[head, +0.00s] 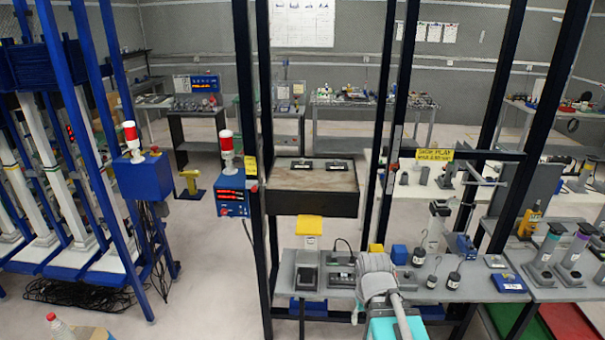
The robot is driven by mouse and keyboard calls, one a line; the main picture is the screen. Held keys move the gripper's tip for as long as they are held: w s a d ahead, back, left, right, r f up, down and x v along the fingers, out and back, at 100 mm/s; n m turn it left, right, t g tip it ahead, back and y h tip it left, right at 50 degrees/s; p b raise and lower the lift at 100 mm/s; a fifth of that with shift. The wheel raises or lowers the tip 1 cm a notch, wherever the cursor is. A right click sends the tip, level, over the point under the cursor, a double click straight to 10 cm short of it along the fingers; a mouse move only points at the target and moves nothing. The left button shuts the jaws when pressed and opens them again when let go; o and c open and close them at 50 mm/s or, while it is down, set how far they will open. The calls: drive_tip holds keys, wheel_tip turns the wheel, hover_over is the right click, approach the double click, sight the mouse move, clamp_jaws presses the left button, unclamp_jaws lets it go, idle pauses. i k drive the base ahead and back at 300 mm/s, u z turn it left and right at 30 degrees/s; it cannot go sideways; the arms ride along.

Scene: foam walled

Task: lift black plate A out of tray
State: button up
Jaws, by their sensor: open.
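A black open-topped tray (312,203) with a brown inside stands in the middle of the picture, between dark upright posts. Two small dark plates lie side by side at its far edge, a left one (302,164) and a right one (337,165). Any letters on them are too small to read, so I cannot tell which is plate A. My grey and white arm (377,275) rises at the bottom centre, nearer the camera than the tray and to its lower right. I cannot make out the gripper's fingers in this view.
A grey bench (450,285) with several hooked weights and a blue box (508,283) runs along the lower right. Dark posts flank the tray. A red and white lamp on a blue control box (232,198) stands left of it. Open floor (200,280) lies at the lower left.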

sight(301, 164)
drive_tip(key=k, duration=0.4)
drive_tip(key=u, duration=1.3)
drive_tip(key=i, duration=2.55)
drive_tip(key=z, duration=0.05)
